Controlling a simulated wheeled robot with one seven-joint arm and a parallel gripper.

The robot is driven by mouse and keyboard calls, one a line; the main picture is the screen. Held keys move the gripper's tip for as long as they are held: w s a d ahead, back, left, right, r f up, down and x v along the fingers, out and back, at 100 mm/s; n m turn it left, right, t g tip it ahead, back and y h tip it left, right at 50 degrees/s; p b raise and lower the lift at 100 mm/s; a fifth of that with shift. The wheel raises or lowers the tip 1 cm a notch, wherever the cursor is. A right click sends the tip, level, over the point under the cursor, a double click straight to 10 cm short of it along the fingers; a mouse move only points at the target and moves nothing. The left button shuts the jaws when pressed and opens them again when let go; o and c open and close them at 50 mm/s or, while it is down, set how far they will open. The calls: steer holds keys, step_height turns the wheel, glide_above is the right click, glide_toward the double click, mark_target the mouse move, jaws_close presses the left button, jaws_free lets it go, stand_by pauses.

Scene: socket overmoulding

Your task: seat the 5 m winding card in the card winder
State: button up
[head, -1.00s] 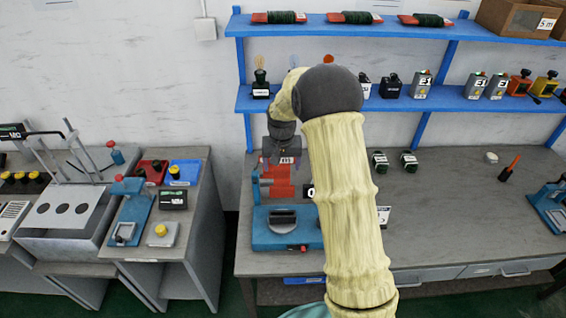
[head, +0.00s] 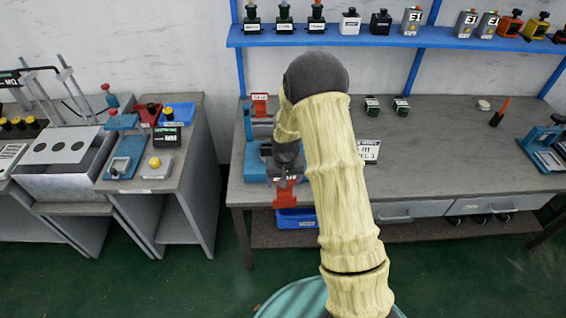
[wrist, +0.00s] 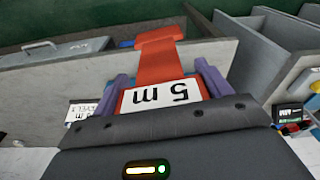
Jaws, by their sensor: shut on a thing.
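My gripper (head: 285,172) is shut on the red 5 m winding card (head: 286,196), in front of the blue card winder (head: 254,166). In the wrist view, the card (wrist: 159,60) sits between the purple fingers (wrist: 164,88), its white "5 m" label upside down in the picture. In the head view, my gripper and arm hide the winder's right part. I cannot tell whether card and winder touch.
A red piece with a white label (head: 260,98) stands behind the winder. A white printed sign (head: 368,150) stands to the right of my arm. A blue bin (head: 296,219) is below the bench front. The bench (head: 440,170) is largely clear further right.

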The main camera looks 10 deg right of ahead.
steer(key=s+f+b, duration=0.4)
steer(key=f, duration=0.4)
steer(key=s+f+n+b, duration=0.1)
steer(key=s+f+b, duration=0.3)
steer(key=f, duration=0.4)
steer(key=shift+f, duration=0.35)
steer(key=shift+w, duration=0.1)
